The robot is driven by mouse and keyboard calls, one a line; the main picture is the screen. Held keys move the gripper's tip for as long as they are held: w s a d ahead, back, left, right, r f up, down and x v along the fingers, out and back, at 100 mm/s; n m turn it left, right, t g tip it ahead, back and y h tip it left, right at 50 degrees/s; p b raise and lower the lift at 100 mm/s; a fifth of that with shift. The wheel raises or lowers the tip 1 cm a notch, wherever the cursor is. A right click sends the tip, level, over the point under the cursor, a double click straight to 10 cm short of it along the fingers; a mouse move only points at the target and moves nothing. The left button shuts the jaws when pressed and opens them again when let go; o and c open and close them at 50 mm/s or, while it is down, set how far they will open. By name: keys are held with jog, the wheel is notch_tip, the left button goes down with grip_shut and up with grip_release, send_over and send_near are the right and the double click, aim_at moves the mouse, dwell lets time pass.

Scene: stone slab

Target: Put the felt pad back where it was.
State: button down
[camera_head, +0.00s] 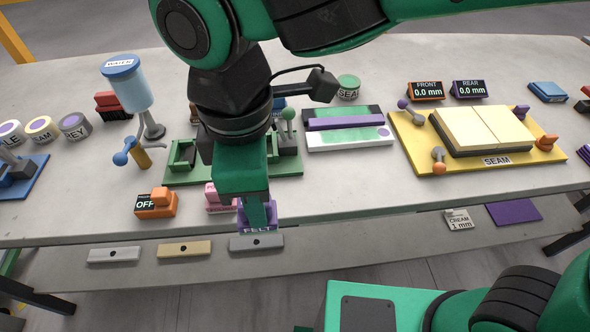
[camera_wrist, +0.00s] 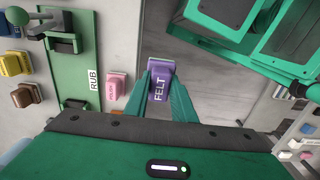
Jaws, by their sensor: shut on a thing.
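The felt pad (camera_head: 257,229) is a small purple block with a white FELT label. My gripper (camera_head: 262,214) is shut on it at the slab's front edge, just right of a pink block (camera_head: 216,198). In the wrist view the felt pad (camera_wrist: 160,80) sits between the two green fingers of my gripper (camera_wrist: 160,95), with grey floor showing beyond it. The pink block (camera_wrist: 116,87) is to its left there, apart from it. In the head view my arm hides part of the slab behind the pad.
A green fixture (camera_head: 180,176) stands behind the pink block, partly hidden by my arm. An orange OFF switch (camera_head: 156,203) is to the left. A yellow SEAM board (camera_head: 405,125) is at right. The slab's front right (camera_head: 350,185) is clear. A lower shelf holds bars (camera_head: 184,249).

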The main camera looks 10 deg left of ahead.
jog(key=shift+w, duration=0.1)
jog(key=shift+w+d+f, duration=0.55)
jog(key=shift+w+f, duration=1.25)
jog(key=shift+f, duration=0.05)
jog(key=shift+w+d+f, duration=0.5)
jog(key=shift+w+f, duration=1.3)
jog(key=shift+w, duration=0.05)
jog(key=shift+w+d+f, duration=0.55)
jog(key=shift+w+f, duration=1.25)
jog(key=shift+f, duration=0.05)
jog(key=c, duration=1.5)
grip_release()
jog(key=shift+f, duration=0.1)
notch_tip(320, 180, up, 12)
jog(key=shift+r, duration=0.15)
